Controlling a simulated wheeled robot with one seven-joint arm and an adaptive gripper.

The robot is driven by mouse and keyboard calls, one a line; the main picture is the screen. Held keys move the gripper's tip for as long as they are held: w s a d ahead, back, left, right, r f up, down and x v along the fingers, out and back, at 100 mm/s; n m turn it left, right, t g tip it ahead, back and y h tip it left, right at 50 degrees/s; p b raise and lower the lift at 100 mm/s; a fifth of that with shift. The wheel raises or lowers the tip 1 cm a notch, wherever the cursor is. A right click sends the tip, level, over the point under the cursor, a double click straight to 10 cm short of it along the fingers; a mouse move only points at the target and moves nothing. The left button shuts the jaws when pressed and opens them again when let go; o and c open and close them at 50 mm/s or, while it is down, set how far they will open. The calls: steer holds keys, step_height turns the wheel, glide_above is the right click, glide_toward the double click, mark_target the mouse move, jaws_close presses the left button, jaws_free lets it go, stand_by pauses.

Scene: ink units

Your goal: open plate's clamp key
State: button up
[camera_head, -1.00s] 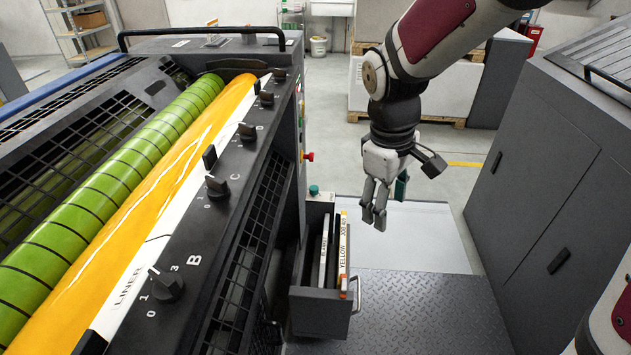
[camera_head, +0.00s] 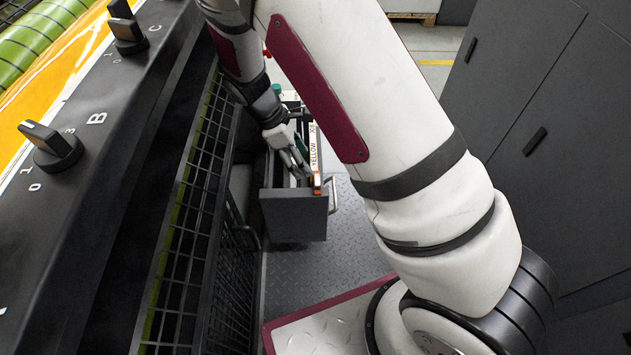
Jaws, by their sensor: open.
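I cannot single out a clamp key by sight. An open grey drawer (camera_head: 290,212) stands beside the press, holding an upright, thin item with an orange edge labelled YELLOW (camera_head: 315,158). My gripper (camera_head: 298,172) points down at the drawer's open top, left of the labelled item. Its fingers are open; whether they touch anything inside is hidden. A teal piece shows beside the fingers. Black rotary knobs sit on the press's dark rail: one by letter B (camera_head: 55,147), one by C (camera_head: 127,33). My gripper is well away from them.
The press rail (camera_head: 90,215) and its mesh guard (camera_head: 185,235) stand close to the left of my arm. A dark cabinet (camera_head: 540,110) stands at the right. Tread-plate floor (camera_head: 335,255) lies around the drawer. My arm covers much of the middle.

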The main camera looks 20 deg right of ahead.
mark_target(317, 180)
steer(key=b+x, duration=0.3)
steer(key=x, duration=0.7)
steer(key=shift+d+f, duration=0.1)
steer(key=shift+f, duration=0.15)
steer(key=shift+c, duration=0.6)
steer(key=c, duration=1)
